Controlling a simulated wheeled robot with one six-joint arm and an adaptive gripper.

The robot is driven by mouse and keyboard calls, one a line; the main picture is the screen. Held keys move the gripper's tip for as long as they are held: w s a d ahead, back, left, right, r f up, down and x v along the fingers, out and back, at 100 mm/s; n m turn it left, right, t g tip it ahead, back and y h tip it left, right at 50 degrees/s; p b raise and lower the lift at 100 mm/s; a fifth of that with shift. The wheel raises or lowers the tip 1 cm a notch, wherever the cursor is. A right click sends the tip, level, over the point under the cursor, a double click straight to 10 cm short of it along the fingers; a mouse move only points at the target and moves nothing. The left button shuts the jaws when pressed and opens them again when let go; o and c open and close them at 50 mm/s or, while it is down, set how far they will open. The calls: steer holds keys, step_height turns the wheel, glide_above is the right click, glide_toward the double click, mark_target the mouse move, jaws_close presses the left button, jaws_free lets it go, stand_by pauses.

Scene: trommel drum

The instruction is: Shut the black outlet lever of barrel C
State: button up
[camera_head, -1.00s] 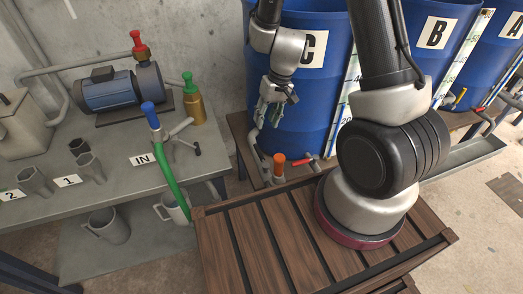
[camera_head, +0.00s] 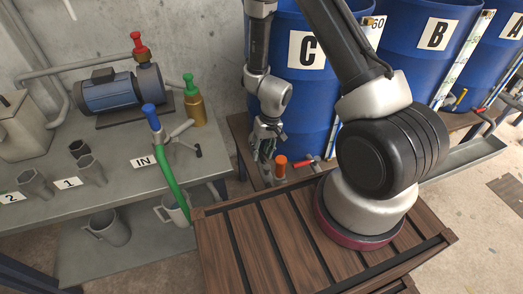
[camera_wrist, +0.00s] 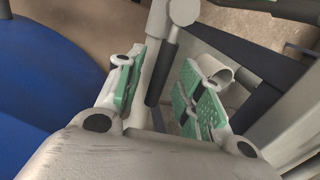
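Barrel C (camera_head: 312,95) is the blue drum with the "C" label, behind my arm in the head view. My gripper (camera_head: 262,150) hangs low at its left front, near the outlet pipework. An orange-capped fitting (camera_head: 280,168) stands just right of the gripper. In the wrist view my gripper (camera_wrist: 165,95) is open, its green-padded fingers apart. A dark grey rod (camera_wrist: 162,72) below a pale round-ended part (camera_wrist: 184,12) shows between the fingers; I cannot tell whether it is the black lever or whether the fingers touch it. No black lever is clear in the head view.
A red-handled valve (camera_head: 302,162) is right of the orange cap. My base's slatted wooden deck is in front. Barrel B (camera_head: 425,60) stands to the right. The grey bench (camera_head: 110,180) on the left holds a pump (camera_head: 107,92), cups and a green hose (camera_head: 172,182).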

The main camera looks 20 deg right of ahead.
jaws_close()
steer(key=shift+a, duration=0.2)
steer(key=s+a+n+g+h, duration=0.2)
steer(key=s+a+n, duration=0.4)
steer(key=n, duration=1.1)
steer(key=shift+a+n, duration=0.3)
steer(key=shift+n, duration=0.1)
steer(key=shift+s, duration=0.2)
stand_by(0.4)
